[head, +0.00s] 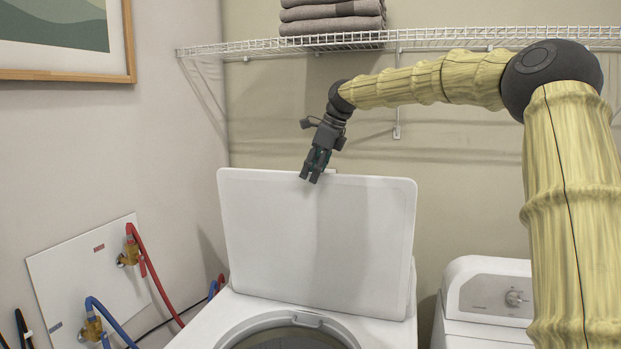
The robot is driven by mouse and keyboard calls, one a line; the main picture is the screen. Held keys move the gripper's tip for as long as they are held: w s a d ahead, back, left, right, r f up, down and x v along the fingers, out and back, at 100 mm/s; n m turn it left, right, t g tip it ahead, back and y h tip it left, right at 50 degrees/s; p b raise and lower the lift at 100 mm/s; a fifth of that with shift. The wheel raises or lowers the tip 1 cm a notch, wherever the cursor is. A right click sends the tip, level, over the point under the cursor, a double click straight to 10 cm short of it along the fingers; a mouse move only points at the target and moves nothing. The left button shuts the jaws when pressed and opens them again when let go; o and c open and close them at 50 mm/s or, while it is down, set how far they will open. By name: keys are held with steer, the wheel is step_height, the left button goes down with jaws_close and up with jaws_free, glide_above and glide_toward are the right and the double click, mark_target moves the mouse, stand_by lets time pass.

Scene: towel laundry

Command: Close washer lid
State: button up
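The washer lid (270,235) is a white panel standing up at the back of the washer (225,318). The round drum opening in the washer's top shows at the bottom of the head view.
A wire shelf (450,40) with folded grey towels (332,18) runs along the back wall above. A second white machine (490,295) with a dial stands at the right. Red and blue hoses (150,265) hang from the wall at the left. A framed picture (130,45) hangs upper left.

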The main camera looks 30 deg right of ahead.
mark_target(304, 186)
steer(key=shift+g, duration=0.3)
steer(key=w+f, duration=0.3)
steer(key=w+a+f, duration=0.1)
steer(key=w+f, duration=0.2)
steer(key=shift+w+a+f, duration=0.15)
steer(key=shift+w, duration=0.05)
steer(key=s, duration=0.1)
steer(key=s+r, duration=0.1)
steer(key=s, duration=0.1)
steer(key=s+r, duration=0.1)
steer(key=shift+s+d+r, duration=0.15)
steer(key=shift+d, duration=0.1)
steer(key=c, duration=0.4)
steer(key=shift+w+f, duration=0.65)
steer(key=shift+w, duration=0.2)
jaws_close()
steer(key=shift+s+a, duration=0.1)
steer(key=shift+a, duration=0.1)
